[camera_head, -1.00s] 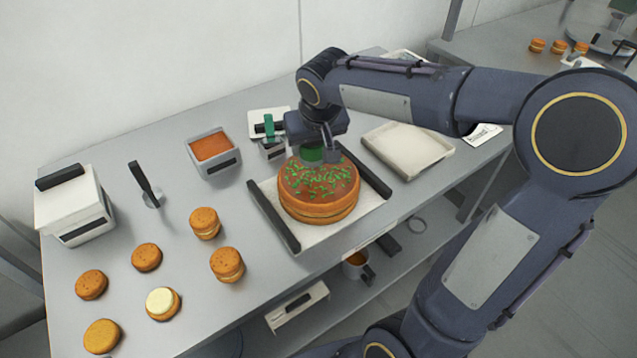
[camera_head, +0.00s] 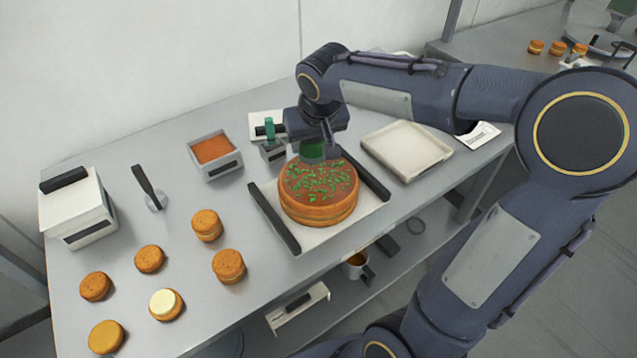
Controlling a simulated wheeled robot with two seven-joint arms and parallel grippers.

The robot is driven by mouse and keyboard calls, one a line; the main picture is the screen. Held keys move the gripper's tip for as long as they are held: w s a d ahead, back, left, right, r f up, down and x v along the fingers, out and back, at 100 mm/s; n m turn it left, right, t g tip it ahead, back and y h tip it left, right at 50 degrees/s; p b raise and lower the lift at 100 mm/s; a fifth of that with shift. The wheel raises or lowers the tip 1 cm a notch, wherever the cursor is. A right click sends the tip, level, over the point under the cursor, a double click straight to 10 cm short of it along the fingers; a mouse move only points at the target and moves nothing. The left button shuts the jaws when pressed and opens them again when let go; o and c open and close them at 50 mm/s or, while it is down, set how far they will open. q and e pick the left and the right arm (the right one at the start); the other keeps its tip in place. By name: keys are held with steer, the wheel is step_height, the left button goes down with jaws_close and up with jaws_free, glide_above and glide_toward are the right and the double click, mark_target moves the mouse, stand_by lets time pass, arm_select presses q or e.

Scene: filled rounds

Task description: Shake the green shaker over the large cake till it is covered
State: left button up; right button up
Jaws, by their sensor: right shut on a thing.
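The large cake (camera_head: 318,207) is a round, layered cake on a white board with dark side bars, at the middle of the table. Its brown top carries many scattered green sprinkles, with brown patches showing between them. My right gripper (camera_head: 315,146) is over the far part of the cake, pointing down. It is shut on the green shaker (camera_head: 311,150), which is mostly hidden by the fingers and sits just above the cake's far edge. My left gripper is not in view.
A grey tub with orange filling (camera_head: 213,150) stands left of the cake, near a small container with a green handle (camera_head: 269,128). An empty beige tray (camera_head: 407,146) lies to the right. Several small cakes (camera_head: 228,265), a spatula (camera_head: 150,186) and a white box (camera_head: 78,208) occupy the left.

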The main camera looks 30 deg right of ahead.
steer(key=shift+r+p, duration=1)
steer(key=shift+r, duration=0.6)
steer(key=shift+f, duration=0.1)
